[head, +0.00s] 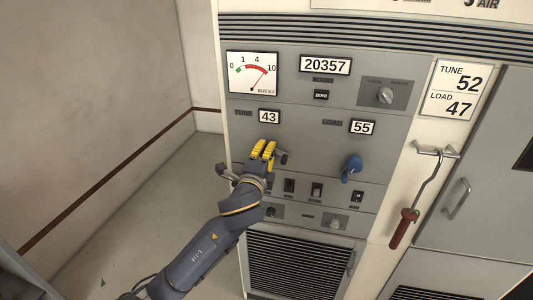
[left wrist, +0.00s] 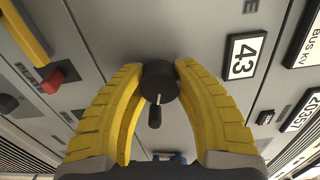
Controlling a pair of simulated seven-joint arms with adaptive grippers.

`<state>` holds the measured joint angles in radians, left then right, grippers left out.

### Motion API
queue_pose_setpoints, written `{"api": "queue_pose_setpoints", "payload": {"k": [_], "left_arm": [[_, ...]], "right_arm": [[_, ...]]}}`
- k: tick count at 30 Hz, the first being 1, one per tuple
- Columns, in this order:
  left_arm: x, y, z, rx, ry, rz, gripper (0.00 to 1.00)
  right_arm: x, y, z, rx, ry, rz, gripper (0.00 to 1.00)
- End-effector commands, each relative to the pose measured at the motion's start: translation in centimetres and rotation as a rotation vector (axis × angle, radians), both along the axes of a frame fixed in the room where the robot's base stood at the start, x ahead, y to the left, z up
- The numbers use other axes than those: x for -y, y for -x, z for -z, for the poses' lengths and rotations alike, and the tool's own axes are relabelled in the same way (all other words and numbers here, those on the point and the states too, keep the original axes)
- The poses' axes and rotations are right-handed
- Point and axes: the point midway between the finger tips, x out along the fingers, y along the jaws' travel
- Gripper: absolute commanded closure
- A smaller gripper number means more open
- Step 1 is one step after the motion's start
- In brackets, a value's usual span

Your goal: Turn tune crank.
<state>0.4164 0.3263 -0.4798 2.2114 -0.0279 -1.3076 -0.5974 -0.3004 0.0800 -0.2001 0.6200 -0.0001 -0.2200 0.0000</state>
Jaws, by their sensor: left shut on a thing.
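The tune crank (left wrist: 158,82) is a round black knob with a small black handle that points down in the left wrist view. My left gripper (head: 264,149) is at the panel below the TUNE counter. Its yellow fingers (left wrist: 158,72) are on both sides of the knob and closed on it. In the head view the fingers cover most of the crank. The TUNE counter (head: 268,116) reads 43; it also shows in the left wrist view (left wrist: 243,56). The card (head: 456,90) on the right reads TUNE 52, LOAD 47. My right gripper is not in view.
The blue load crank (head: 352,168) is to the right, below the LOAD counter (head: 362,127) reading 55. Several small switches (head: 316,190) sit below. A red-gripped hook crank (head: 423,200) hangs at the right. A red button (left wrist: 52,82) shows left of the fingers in the wrist view.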

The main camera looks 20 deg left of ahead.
Motion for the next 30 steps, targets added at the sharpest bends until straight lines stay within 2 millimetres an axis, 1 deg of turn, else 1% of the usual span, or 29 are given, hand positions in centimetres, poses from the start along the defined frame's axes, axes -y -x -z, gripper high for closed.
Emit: {"api": "queue_pose_setpoints", "payload": {"k": [6,20,21,27,28,30], "left_arm": [[-0.09,-0.03,-0.02,0.002,0.044,-0.002,1.0],[-0.09,-0.03,-0.03,0.002,0.051,-0.002,1.0],[-0.09,-0.03,-0.03,0.002,0.051,-0.002,0.65],[-0.05,-0.02,-0.02,0.002,0.051,-0.001,0.42],[-0.05,-0.02,-0.02,0.002,0.051,-0.001,0.39],[-0.03,-0.01,-0.02,0.002,0.051,-0.001,0.39]], "right_arm": [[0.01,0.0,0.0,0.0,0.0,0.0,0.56],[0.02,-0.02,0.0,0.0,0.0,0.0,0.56],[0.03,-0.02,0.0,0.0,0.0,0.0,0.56],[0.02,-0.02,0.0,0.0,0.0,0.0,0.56],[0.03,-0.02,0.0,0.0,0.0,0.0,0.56],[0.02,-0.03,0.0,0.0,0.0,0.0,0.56]]}}
